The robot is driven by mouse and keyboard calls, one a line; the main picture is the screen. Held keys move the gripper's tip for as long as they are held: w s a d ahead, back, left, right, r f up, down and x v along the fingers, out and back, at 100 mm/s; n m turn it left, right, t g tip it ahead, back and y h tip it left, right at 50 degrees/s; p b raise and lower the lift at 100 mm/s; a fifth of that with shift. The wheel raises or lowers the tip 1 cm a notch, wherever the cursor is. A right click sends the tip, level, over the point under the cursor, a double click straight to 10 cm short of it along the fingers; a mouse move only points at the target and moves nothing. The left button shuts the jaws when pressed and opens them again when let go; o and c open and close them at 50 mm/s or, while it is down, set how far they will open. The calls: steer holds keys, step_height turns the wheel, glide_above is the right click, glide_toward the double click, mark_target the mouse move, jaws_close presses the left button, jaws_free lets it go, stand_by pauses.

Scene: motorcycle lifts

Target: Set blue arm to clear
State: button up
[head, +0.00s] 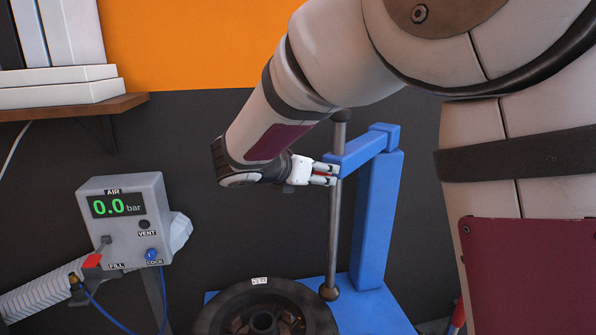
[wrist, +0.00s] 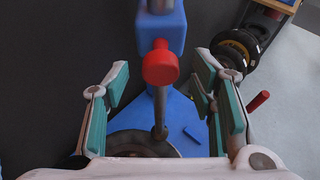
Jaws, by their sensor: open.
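The blue arm (head: 362,150) reaches out level from the top of a blue post (head: 377,215) in the head view. A grey vertical rod (head: 335,225) passes through its outer end. In the wrist view, the arm's blue end (wrist: 160,32) carries a red knob (wrist: 159,68) facing me. My gripper (head: 334,173) is at the arm's outer end, just below it in the head view. In the wrist view, my gripper's (wrist: 165,88) teal-padded fingers are open, with the knob between them in the picture. I cannot tell if they touch it.
A dark wheel (head: 232,312) lies on the blue base (head: 372,315) below the arm. An air box (head: 128,228) reading 0.0 bar stands at the left, with hoses. A wooden shelf (head: 75,108) is at upper left. Tyres (wrist: 236,50) show at upper right in the wrist view.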

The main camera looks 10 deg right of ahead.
steer(key=shift+x, duration=1.55)
jaws_close()
